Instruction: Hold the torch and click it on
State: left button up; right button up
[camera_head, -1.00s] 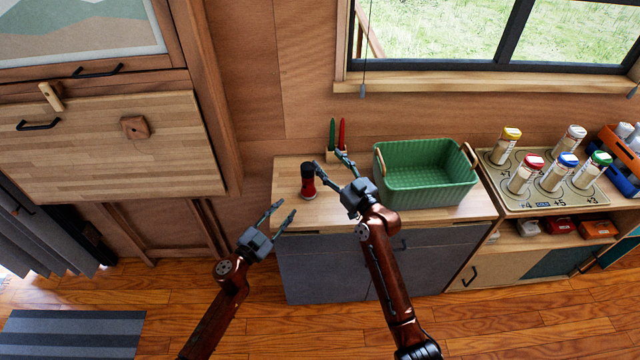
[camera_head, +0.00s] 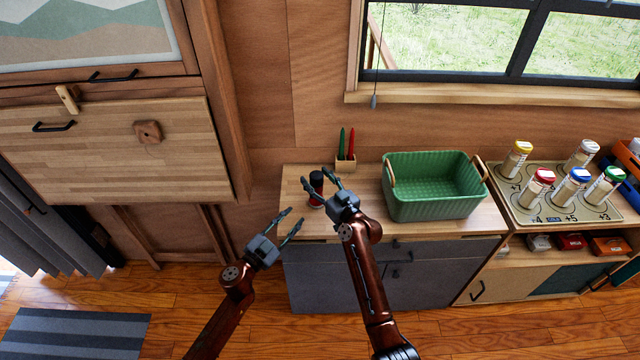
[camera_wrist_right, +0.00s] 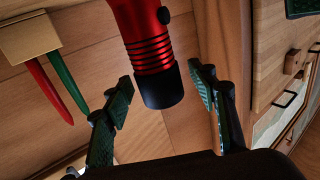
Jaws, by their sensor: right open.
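The red torch (camera_head: 317,189) with black ends stands upright on the left part of the wooden counter top. My right gripper (camera_head: 316,177) is open, with its fingers on either side of the torch. My left gripper (camera_head: 291,217) is open and empty, in front of the counter's left end, lower and nearer than the torch.
A green basket (camera_head: 432,210) stands right of my right gripper. A small wooden holder (camera_head: 345,164) with a green and a red pen-like item is behind the torch. A tray (camera_head: 540,214) with several colour-capped jars is further right. The wall is close behind.

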jog(key=shift+c, duration=0.7)
jog(key=c, duration=1.2)
pick_arm(q)
grip_shut()
pick_arm(e)
jog(key=shift+c, duration=0.2)
dwell(0.3)
